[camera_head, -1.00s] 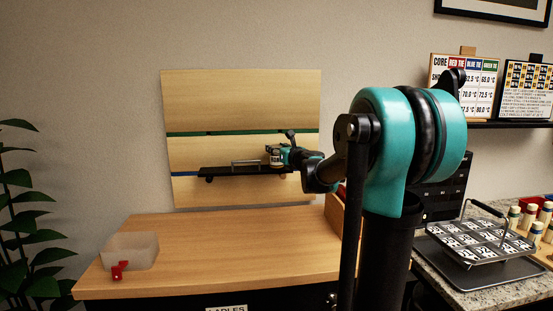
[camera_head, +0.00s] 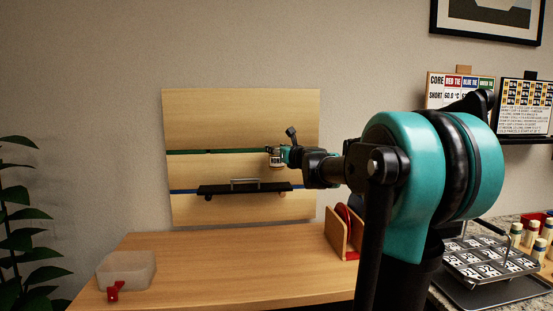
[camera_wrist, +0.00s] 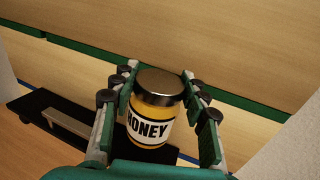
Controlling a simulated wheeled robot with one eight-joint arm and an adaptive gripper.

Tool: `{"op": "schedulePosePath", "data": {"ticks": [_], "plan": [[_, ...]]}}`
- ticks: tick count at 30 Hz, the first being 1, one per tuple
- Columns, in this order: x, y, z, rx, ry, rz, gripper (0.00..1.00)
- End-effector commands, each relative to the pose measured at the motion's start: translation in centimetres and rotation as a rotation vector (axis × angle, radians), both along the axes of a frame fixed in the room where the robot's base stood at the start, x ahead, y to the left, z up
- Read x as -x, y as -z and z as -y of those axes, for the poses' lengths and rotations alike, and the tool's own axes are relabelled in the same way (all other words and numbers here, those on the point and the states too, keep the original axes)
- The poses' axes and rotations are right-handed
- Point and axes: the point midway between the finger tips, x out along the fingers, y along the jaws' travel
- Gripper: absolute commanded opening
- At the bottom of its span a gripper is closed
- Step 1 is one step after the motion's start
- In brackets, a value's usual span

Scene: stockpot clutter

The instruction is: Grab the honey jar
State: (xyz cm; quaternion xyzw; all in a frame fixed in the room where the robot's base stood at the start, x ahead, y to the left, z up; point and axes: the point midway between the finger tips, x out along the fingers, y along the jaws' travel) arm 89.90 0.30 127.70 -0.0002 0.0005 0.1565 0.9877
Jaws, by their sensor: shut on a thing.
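In the head view the jar (camera_head: 276,160) is small, held at the end of my arm in front of the wooden wall panel. The gripper (camera_head: 280,157) there is above the black shelf (camera_head: 243,188), with a gap between the jar and the shelf.
The wooden panel (camera_head: 240,115) has green and blue strips. The black shelf carries a grey handle. Below is a wooden counter (camera_head: 220,265) with a translucent bin (camera_head: 127,268), red items (camera_head: 115,290) and a wooden holder (camera_head: 344,235). The counter's middle is clear. A metal tray stands right.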

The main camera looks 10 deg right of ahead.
Motion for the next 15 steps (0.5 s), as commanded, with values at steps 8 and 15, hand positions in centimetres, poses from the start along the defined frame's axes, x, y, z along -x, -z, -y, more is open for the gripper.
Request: {"op": "schedulePosePath", "data": {"ticks": [8,15], "plan": [[6.6,0.1,0.0,0.0,0.001,0.0,0.04],[12.0,0.1,0.0,0.0,0.001,0.0,0.04]]}}
